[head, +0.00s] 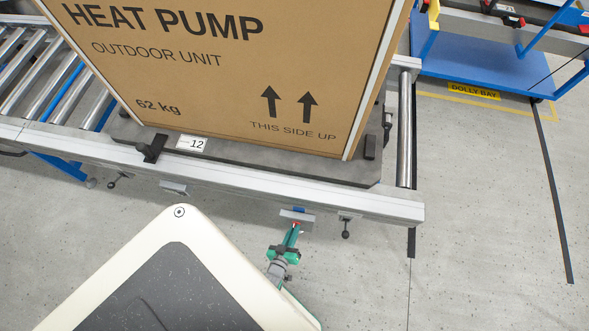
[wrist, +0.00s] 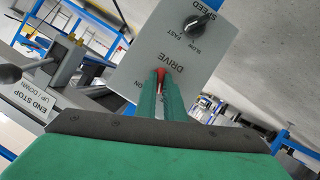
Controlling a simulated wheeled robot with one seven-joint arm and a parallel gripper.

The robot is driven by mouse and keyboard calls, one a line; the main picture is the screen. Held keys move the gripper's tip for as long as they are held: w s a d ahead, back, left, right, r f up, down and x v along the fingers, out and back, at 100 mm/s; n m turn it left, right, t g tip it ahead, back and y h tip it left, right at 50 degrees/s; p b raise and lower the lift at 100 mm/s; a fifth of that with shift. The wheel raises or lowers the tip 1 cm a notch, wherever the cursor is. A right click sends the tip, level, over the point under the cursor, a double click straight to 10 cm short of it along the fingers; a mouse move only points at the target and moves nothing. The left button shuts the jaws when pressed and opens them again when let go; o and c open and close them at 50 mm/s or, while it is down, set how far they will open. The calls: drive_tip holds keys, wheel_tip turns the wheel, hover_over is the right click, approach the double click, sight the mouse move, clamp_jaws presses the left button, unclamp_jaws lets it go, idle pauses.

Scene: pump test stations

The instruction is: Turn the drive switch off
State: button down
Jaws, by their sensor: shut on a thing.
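The drive switch (wrist: 161,73) is a small red lever on a grey control panel (wrist: 135,62), which appears upside down in the wrist view. My gripper (wrist: 162,84) has its green fingers closed around the red lever. The word ON shows to the left of the lever; the other side is hidden by the fingers, and the lever's exact position is hard to tell. In the head view my gripper (head: 294,232) reaches the panel (head: 297,215) under the conveyor's front rail.
A black speed knob (wrist: 203,24) sits on the same panel. An END STOP label (wrist: 38,105) and a dark ball-ended lever (wrist: 10,73) are at the left. A large heat pump carton (head: 230,75) stands on the roller conveyor (head: 300,190). A blue dolly (head: 480,62) is at right.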

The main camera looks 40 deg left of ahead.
drive_tip(key=shift+n+t+h, duration=0.6)
drive_tip(key=shift+n, duration=0.8)
drive_tip(key=shift+a, duration=0.15)
drive_tip(key=c, duration=1.9)
unclamp_jaws()
drive_tip(key=shift+o, duration=0.2)
drive_tip(key=v, duration=1)
drive_tip(key=shift+s, duration=0.35)
